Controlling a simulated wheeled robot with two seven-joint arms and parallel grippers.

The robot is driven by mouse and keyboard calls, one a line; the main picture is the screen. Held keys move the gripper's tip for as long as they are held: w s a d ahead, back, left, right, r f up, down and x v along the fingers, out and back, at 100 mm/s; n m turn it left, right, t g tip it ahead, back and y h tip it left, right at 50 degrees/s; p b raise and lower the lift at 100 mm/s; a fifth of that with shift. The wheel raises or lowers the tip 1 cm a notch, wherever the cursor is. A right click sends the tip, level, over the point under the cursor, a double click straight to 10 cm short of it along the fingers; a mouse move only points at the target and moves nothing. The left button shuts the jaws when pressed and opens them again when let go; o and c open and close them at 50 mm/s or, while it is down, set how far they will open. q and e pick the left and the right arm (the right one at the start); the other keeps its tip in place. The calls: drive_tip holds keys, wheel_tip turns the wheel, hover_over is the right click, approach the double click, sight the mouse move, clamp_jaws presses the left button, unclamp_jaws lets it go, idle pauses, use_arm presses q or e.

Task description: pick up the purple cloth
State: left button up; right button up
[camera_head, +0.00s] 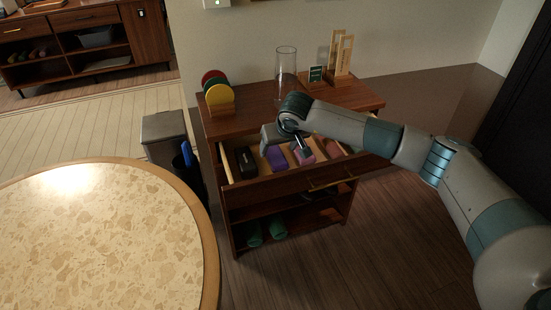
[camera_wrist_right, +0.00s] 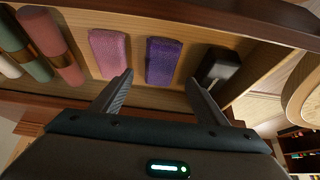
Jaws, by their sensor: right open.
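The purple cloth (camera_head: 277,158) lies in the open top drawer of a dark wood cabinet, between a black box and a pink cloth. In the right wrist view the purple cloth (camera_wrist_right: 163,61) is a folded oblong just beyond the fingertips, roughly in line with the gap between them. My right gripper (camera_head: 286,147) is over the drawer, open and empty; its spread fingers also show in the right wrist view (camera_wrist_right: 159,79). The fingers look apart from the cloth. My left gripper is not in view.
The pink cloth (camera_wrist_right: 108,53) and black box (camera_wrist_right: 217,66) flank the purple cloth. The drawer front (camera_head: 290,187) has a brass handle. A glass cylinder (camera_head: 286,70) and coloured discs (camera_head: 220,93) stand on the cabinet top. A round table (camera_head: 100,240) and bin (camera_head: 163,135) are left.

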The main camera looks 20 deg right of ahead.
sight(276, 156)
drive_tip(key=p+x, duration=0.1)
drive_tip(key=x, duration=0.2)
drive_tip(key=shift+f, duration=0.4)
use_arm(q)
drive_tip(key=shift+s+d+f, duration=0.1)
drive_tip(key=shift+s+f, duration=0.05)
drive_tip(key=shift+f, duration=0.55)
use_arm(e)
drive_tip(key=shift+w+f, duration=0.35)
drive_tip(key=shift+f, duration=0.15)
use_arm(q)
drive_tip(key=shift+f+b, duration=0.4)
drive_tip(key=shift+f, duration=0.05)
use_arm(e)
drive_tip(key=shift+f, duration=0.25)
drive_tip(key=shift+c, duration=0.7)
drive_tip(key=c, duration=1)
